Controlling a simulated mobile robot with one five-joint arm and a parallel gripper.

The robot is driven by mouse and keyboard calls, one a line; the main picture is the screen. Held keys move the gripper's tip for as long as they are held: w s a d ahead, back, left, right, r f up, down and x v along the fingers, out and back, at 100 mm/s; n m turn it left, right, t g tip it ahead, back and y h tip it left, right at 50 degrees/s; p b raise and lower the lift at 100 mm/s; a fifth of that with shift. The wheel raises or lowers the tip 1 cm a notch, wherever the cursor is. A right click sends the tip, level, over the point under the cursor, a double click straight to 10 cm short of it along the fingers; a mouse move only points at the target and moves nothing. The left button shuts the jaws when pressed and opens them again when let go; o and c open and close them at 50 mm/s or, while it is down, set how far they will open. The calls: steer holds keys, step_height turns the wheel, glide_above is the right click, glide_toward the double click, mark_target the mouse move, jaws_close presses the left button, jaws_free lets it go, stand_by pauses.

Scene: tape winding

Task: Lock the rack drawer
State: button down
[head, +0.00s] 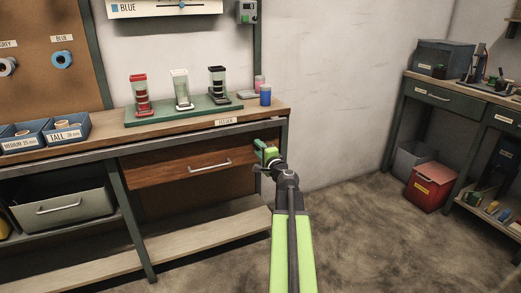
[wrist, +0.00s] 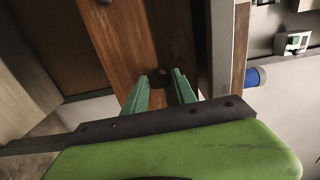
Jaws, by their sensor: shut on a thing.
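The wooden drawer (head: 165,174) with a pale bar handle (head: 209,167) sits under the bench top and looks about flush with the bench frame. My gripper (head: 266,153) is at the drawer's right end, and its green fingers hide that corner in the head view. In the wrist view the drawer front (wrist: 122,40) runs up the picture. The knob's turn position is too dark to tell.
On the bench top, a green rack (head: 184,111) holds three tape-wound pieces. A blue cylinder (head: 265,95) stands near the right end, also in the wrist view (wrist: 258,77). A bench leg (head: 134,222) and lower shelf (head: 205,232) are below. The floor (head: 365,225) to the right is clear.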

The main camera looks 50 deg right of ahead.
steer(key=shift+s+d, duration=0.15)
steer(key=shift+d, duration=0.05)
steer(key=c, duration=1.1)
jaws_free()
steer(key=shift+c, duration=0.2)
steer(key=shift+o, duration=0.7)
steer(key=shift+a, duration=0.1)
